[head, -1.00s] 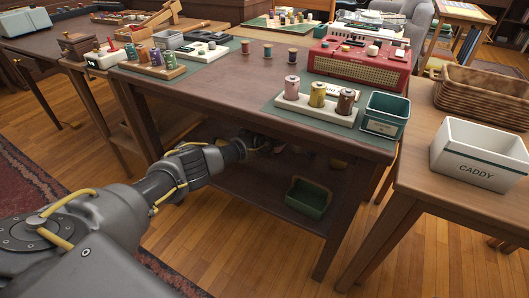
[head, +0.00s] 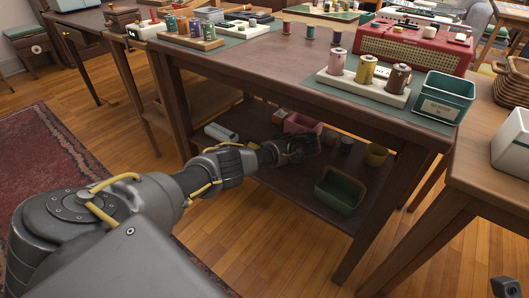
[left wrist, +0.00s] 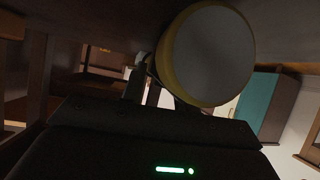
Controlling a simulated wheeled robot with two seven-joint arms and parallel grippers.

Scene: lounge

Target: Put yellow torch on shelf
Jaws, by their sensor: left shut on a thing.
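My left gripper (head: 298,146) reaches under the dark table, just above or at its lower shelf (head: 275,187). In the left wrist view a round thing with a yellow rim and a flat grey face, which looks like the yellow torch (left wrist: 212,57), sits at the jaws, and the gripper is shut on it. In the head view the torch is hidden or too dark to make out. A small dark block at the lower right corner looks like the tip of my right gripper (head: 505,287); its jaws cannot be read.
The tabletop (head: 270,58) above is close over the arm. Table legs (head: 380,215) stand at the sides.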

